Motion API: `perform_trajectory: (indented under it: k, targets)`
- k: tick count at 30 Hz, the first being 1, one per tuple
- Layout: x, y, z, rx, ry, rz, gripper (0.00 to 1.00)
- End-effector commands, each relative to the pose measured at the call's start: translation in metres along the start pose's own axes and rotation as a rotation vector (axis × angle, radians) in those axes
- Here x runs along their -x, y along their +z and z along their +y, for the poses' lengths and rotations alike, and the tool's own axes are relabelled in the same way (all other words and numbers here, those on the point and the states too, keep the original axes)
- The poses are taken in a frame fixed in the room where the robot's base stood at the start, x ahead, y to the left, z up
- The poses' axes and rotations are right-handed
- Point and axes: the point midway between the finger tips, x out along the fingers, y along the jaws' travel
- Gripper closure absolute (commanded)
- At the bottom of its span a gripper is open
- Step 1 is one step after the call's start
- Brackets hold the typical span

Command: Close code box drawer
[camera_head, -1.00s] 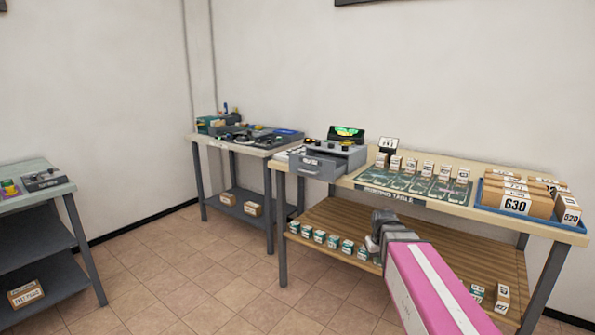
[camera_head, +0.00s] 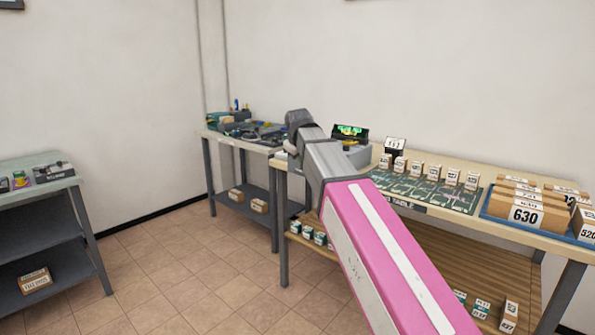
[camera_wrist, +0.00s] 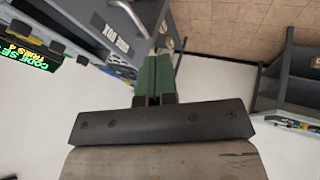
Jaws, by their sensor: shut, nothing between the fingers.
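The code box (camera_head: 354,150) stands on the sorting table, its green lit display (camera_head: 350,131) showing just right of my arm. In the wrist view the display (camera_wrist: 22,52) is at the left. The grey drawer front (camera_wrist: 95,12) with its label plate is at the top of that view. My gripper (camera_wrist: 154,62) is shut and empty, its green fingers close by the drawer front; I cannot tell whether they touch it. In the head view my forearm and wrist hide the drawer and most of the box, and the fingertips do not show clearly.
The sorting table (camera_head: 412,212) holds several small numbered boxes, a green mat (camera_head: 428,190) and a blue tray of parcels (camera_head: 486,213) at right. A second workbench (camera_head: 212,134) stands behind left, another (camera_head: 58,184) at far left. Tiled floor between them is clear.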

Motion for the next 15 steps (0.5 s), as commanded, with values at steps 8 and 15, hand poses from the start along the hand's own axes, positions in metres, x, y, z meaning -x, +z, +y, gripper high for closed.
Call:
perform_trajectory:
  k: [8, 15]
  targets:
    - [-0.014, -0.004, 0.001, 0.007, 0.002, 0.003, 1.0]
    - [-0.054, -0.005, 0.001, 0.007, 0.002, 0.003, 1.0]
